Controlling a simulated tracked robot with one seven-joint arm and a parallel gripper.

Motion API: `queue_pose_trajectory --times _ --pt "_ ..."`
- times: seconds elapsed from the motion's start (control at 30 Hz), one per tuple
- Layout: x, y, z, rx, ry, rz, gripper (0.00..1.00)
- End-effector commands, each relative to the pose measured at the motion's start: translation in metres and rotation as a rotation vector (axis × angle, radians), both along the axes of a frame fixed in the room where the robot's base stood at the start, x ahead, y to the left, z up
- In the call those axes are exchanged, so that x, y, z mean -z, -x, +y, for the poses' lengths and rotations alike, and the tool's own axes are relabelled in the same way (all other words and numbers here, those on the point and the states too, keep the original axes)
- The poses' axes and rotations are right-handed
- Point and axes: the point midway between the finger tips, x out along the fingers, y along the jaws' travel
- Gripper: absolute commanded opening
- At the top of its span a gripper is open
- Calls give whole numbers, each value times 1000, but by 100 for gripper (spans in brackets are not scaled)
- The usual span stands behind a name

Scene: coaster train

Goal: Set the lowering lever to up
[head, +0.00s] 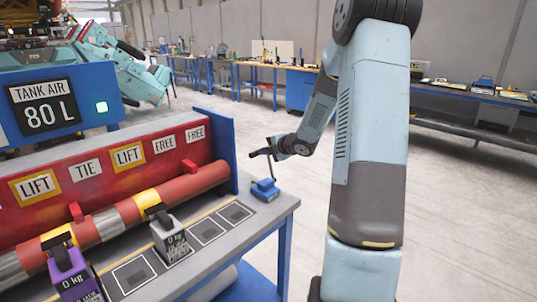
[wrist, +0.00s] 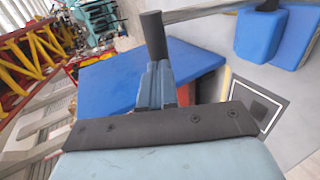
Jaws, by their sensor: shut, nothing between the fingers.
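The lowering lever appears to be the blue block (head: 265,190) with a thin grey rod (head: 272,171) at the bench's far right corner. The rod stands nearly upright and ends in a dark handle. In the wrist view the blue base (wrist: 262,37) is at top right, and the rod runs left to the dark handle (wrist: 153,36). My gripper (head: 272,152) is shut and empty at the top of the rod. Its fingertips (wrist: 158,66) overlap the handle's lower end in the wrist view; I cannot tell whether they touch it. No up marking on the lever is readable.
A red panel (head: 118,170) with LIFT, TIE and FREE labels stands behind a red pipe on the bench. A purple weight (head: 74,278) and a grey weight (head: 170,238) stand in front. A blue end plate (head: 216,140) rises left of the lever. The floor to the right is open.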

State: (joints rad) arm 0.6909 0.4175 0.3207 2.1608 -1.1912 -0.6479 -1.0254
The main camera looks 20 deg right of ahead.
Motion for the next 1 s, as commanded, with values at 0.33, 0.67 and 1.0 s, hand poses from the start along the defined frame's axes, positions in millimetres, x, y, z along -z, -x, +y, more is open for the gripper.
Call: queue_pose_trajectory --times 0.33,0.67,1.0 --pt "1 -16 7 0 1 4 0" --pt "-1 -16 8 -2 0 2 0" --pt "-28 13 -1 -9 3 1 0"
